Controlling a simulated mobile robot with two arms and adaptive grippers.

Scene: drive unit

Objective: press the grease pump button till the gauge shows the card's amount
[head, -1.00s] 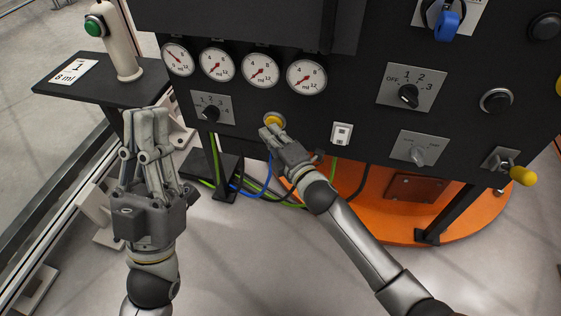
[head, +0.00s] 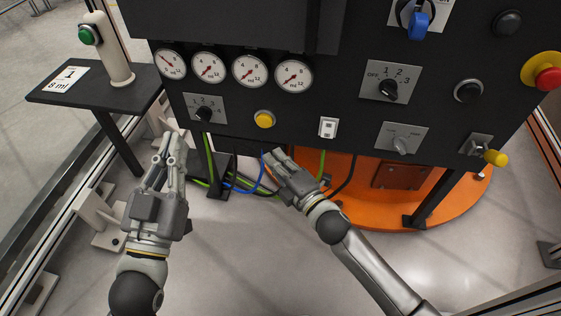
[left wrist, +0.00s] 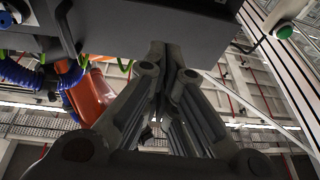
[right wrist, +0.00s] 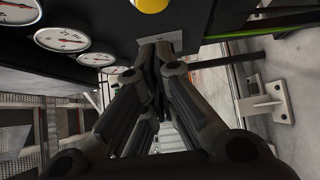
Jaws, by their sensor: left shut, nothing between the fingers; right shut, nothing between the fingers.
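The card (head: 66,79) reads 1 and 8 ml and lies on the small black side table. A row of gauges (head: 250,71) with red needles runs along the dark panel. The leftmost gauge (head: 171,64) has its needle at upper left; the others point lower left. A yellow button (head: 264,119) sits below them and shows in the right wrist view (right wrist: 152,4). A green button (head: 85,36) is on a pale post. My right gripper (head: 271,155) is shut and empty, below the yellow button and apart from it. My left gripper (head: 173,140) is shut and empty, left of the panel's lower edge.
A selector knob (head: 204,114) marked 1, 2, 3 is left of the yellow button. A white rocker switch (head: 328,128), a larger selector (head: 388,90), a yellow-tipped lever (head: 494,157) and a red stop button (head: 548,77) are to the right. Cables hang below the panel.

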